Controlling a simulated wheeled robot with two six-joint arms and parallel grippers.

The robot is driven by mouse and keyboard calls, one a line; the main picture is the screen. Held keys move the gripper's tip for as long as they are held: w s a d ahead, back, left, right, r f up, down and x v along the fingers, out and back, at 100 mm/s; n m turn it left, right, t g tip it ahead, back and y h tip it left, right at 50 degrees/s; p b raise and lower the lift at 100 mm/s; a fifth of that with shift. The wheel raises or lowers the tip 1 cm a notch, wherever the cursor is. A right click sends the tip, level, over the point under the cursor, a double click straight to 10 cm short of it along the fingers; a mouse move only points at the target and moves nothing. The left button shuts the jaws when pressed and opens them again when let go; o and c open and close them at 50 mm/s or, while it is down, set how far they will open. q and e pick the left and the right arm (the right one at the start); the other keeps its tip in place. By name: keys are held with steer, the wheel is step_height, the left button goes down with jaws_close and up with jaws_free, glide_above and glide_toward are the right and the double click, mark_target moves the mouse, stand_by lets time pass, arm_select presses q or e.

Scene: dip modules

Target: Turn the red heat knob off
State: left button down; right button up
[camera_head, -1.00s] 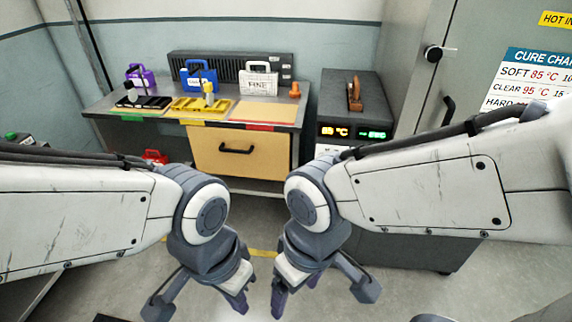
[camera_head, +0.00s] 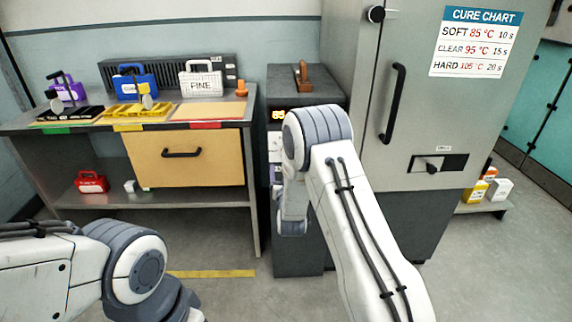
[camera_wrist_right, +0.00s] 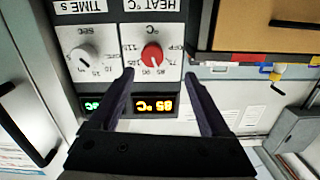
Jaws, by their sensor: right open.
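The red heat knob (camera_wrist_right: 152,54) sits on a white panel under a "HEAT °C" label, upside down in the right wrist view. A lit orange display (camera_wrist_right: 154,105) by it reads 85 °C. A numbered scale with an OFF mark surrounds the knob. My right gripper (camera_wrist_right: 159,75) is open, its two fingers on either side of the knob's line. It looks short of the knob; I see no contact. In the head view my right arm covers the panel and hides the knob. My left gripper is below the picture; only its arm shows at the lower left.
A white time knob (camera_wrist_right: 85,54) is beside the heat knob. The oven unit (camera_head: 305,85) stands between the workbench (camera_head: 255,110) and a tall grey cabinet (camera_head: 405,120) with a handle. The wooden drawer (camera_head: 190,160) is shut. Open floor lies in front.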

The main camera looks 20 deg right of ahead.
steer(key=shift+t, duration=0.3)
steer(key=x, duration=0.3)
steer(key=d+x, duration=0.1)
steer(key=x, duration=0.6)
steer(key=shift+w+d+f, duration=0.15)
steer(key=shift+d+f, duration=0.05)
steer(key=shift+d, duration=0.05)
jaws_close()
